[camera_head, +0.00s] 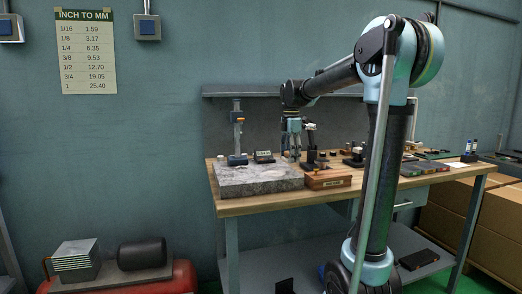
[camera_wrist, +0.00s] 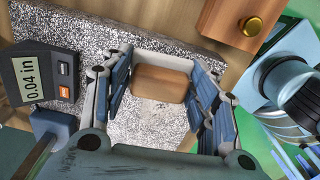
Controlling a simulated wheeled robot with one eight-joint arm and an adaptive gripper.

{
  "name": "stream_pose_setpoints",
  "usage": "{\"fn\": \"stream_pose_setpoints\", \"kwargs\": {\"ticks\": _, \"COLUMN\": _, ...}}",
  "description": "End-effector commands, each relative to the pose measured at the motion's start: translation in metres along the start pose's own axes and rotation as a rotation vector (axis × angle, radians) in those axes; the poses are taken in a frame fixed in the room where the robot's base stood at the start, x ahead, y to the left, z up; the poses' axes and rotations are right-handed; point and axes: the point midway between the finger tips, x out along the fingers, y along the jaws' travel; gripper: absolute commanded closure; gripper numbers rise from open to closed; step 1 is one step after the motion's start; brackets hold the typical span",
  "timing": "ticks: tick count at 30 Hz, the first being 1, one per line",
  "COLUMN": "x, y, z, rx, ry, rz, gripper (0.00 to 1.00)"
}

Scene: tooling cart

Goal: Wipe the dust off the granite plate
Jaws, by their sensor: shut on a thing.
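The granite plate (camera_head: 258,181) is a speckled grey slab on the left front of the wooden bench. It also shows in the wrist view (camera_wrist: 200,47). A paler, smudged patch (camera_wrist: 150,110), which looks like dust, lies on it between my fingers. My gripper (camera_head: 291,154) points down near the plate's back right part. In the wrist view my gripper (camera_wrist: 161,62) is shut on a brown block with a pale upper edge (camera_wrist: 160,84). The block is over the plate; I cannot tell whether it touches it.
A digital readout (camera_wrist: 45,80) showing 0.04 in stands left of my gripper in the wrist view. A height gauge (camera_head: 238,135) stands at the plate's back. A wooden box with a brass knob (camera_head: 327,180) sits right of the plate. Several tools crowd the bench's right side.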

Motion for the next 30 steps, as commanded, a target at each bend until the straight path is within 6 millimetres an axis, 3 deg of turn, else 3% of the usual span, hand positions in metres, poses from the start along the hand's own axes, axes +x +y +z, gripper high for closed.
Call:
{"fn": "stream_pose_setpoints", "kwargs": {"ticks": 15, "x": -0.041, "y": 0.001, "z": -0.003, "rx": -0.004, "ry": 0.000, "rz": 0.000, "gripper": 0.81}}
{"fn": "stream_pose_setpoints", "kwargs": {"ticks": 30, "x": -0.043, "y": 0.001, "z": -0.004, "rx": -0.005, "ry": 0.000, "rz": 0.000, "gripper": 0.81}}
